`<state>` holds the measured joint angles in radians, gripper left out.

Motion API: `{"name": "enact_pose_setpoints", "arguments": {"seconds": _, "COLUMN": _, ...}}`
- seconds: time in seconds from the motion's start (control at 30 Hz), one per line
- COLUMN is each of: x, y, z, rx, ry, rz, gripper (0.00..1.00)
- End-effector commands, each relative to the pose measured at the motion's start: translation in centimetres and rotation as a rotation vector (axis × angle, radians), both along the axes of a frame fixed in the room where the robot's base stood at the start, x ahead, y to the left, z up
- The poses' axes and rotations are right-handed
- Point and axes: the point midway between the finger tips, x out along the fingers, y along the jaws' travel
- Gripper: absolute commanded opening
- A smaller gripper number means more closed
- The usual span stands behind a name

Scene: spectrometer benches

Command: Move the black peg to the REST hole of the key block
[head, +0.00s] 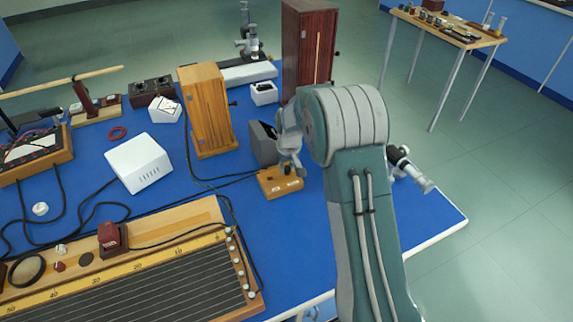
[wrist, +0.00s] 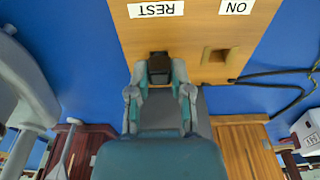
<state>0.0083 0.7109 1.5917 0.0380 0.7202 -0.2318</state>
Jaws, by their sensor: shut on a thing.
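The key block (head: 281,184) is a small wooden block with two white labels, on the blue bench top in the head view. In the wrist view the key block (wrist: 190,30) shows upside down, with the REST label at left and the ON label at right. My gripper (wrist: 159,78) is shut on the black peg (wrist: 158,66), at the block's edge on the REST side. An empty-looking recess (wrist: 217,55) shows below the ON label. Whether the peg is in the REST hole or just above it I cannot tell. In the head view my gripper (head: 291,168) hides the peg.
A grey box (head: 263,143) stands close behind the block, and a wooden case (head: 208,110) stands behind to the left. A tall dark red cabinet (head: 307,50) is at the back. A black cable (head: 225,184) runs to the block's left.

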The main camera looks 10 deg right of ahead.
Motion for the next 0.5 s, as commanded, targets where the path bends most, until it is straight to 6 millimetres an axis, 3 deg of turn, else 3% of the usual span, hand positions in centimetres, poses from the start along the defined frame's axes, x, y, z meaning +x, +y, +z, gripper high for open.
{"name": "enact_pose_setpoints", "arguments": {"seconds": 0.33, "x": -0.01, "y": 0.00, "z": -0.17, "rx": 0.000, "ry": 0.000, "rz": 0.000, "gripper": 0.00}}
{"name": "enact_pose_setpoints", "arguments": {"seconds": 0.37, "x": -0.01, "y": 0.00, "z": -0.17, "rx": 0.000, "ry": 0.000, "rz": 0.000, "gripper": 0.36}}
{"name": "enact_pose_setpoints", "arguments": {"seconds": 0.4, "x": -0.01, "y": 0.00, "z": -0.17, "rx": 0.000, "ry": 0.000, "rz": 0.000, "gripper": 0.54}}
{"name": "enact_pose_setpoints", "arguments": {"seconds": 0.43, "x": -0.01, "y": 0.00, "z": -0.16, "rx": 0.000, "ry": 0.000, "rz": 0.000, "gripper": 0.67}}
{"name": "enact_pose_setpoints", "arguments": {"seconds": 0.5, "x": 0.00, "y": 0.00, "z": -0.16, "rx": 0.000, "ry": 0.000, "rz": 0.000, "gripper": 0.67}}
